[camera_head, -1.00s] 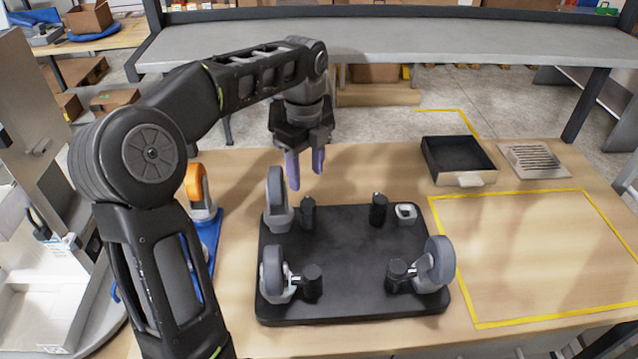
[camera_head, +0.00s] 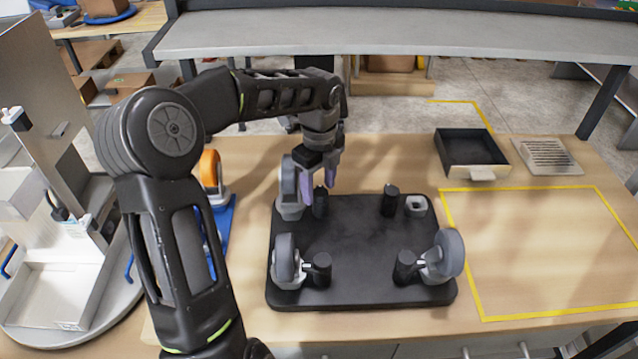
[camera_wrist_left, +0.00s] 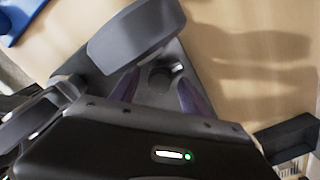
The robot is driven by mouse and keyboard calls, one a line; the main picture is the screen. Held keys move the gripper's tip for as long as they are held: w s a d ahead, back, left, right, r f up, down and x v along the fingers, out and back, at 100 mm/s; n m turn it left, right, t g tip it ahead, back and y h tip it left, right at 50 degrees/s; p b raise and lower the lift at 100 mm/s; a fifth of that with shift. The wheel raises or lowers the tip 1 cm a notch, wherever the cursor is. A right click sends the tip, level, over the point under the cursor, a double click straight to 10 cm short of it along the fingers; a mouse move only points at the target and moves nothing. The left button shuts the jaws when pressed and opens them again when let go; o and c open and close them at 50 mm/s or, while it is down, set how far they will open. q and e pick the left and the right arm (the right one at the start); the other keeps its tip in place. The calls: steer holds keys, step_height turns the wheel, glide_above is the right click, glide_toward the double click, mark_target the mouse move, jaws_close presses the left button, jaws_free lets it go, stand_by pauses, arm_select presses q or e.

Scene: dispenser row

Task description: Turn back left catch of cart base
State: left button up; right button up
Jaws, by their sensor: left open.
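The cart base (camera_head: 355,245) is a dark plate lying on the wooden table. Short black upright catches stand near its corners; the far-left catch (camera_head: 320,207) is beside a grey caster wheel (camera_head: 289,190). My left gripper (camera_head: 319,188) is open, pointing down at that catch, its two purple fingers apart. In the left wrist view, the round catch top (camera_wrist_left: 160,79) shows between the fingers (camera_wrist_left: 158,92), with the caster wheel close by. I cannot tell whether the fingers touch the catch. My right gripper is not in view.
Other catches stand at near left (camera_head: 319,267), near right (camera_head: 405,267) and far right (camera_head: 390,203). Casters fill both near corners; the far-right corner holds a small grey fitting (camera_head: 416,205). A black tray (camera_head: 470,153) and yellow-taped free area lie to the right.

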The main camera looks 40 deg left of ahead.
arm_select(q)
steer(key=shift+f, duration=0.1)
steer(key=shift+c, duration=0.5)
jaws_close()
